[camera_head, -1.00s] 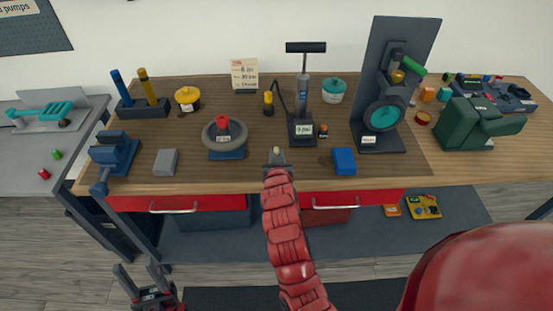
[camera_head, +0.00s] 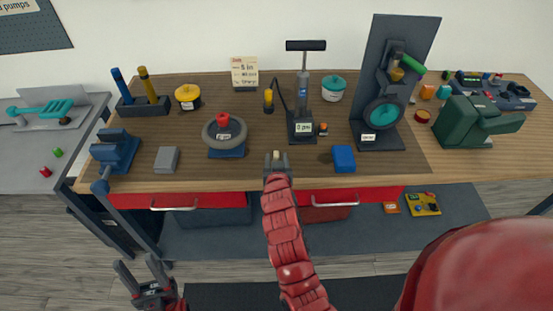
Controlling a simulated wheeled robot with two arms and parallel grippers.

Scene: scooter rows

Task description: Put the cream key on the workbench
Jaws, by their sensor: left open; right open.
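A small cream piece, apparently the cream key (camera_head: 276,155), shows at the tip of my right gripper (camera_head: 277,164), over the front part of the workbench (camera_head: 225,180). My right gripper is open. I cannot tell whether the cream piece rests on the wood or touches a finger; the gripper hides part of it. My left gripper (camera_head: 141,272) is open and empty, low in front of the bench at the left.
A blue block (camera_head: 344,159) lies right of my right gripper, and a grey block (camera_head: 166,160) lies to the left. A tyre stand (camera_head: 226,152) and a pump (camera_head: 302,126) stand behind. Red drawers (camera_head: 230,200) are under the bench top. Bare wood lies between the blocks.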

